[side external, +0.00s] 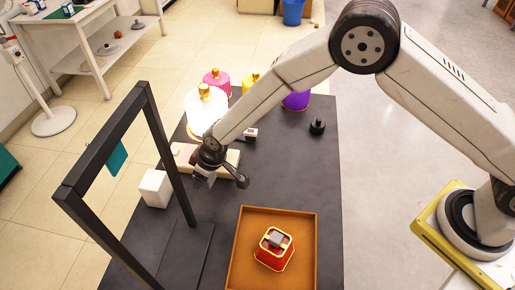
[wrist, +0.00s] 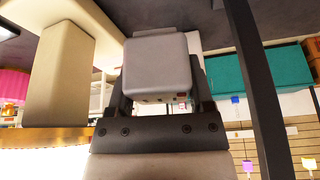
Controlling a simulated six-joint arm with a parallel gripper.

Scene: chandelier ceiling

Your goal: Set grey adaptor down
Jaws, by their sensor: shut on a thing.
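The grey adaptor (wrist: 158,66) is a rounded box with small holes along one edge. It fills the middle of the wrist view, between the two dark fingers of my gripper (wrist: 160,88), which is shut on it. In the side external view my gripper (side external: 212,160) is over the left part of the dark table, near a pale bar and a white cube. The adaptor is small and partly hidden there, so I cannot tell its gap to the table.
A black frame (side external: 69,190) stands at the left, with a teal piece (side external: 117,158) beside it. A white cube (side external: 154,188) is near its post. An orange tray (side external: 240,258) holds a red piece (side external: 271,257) with a grey block on top. Several coloured lamps stand at the back.

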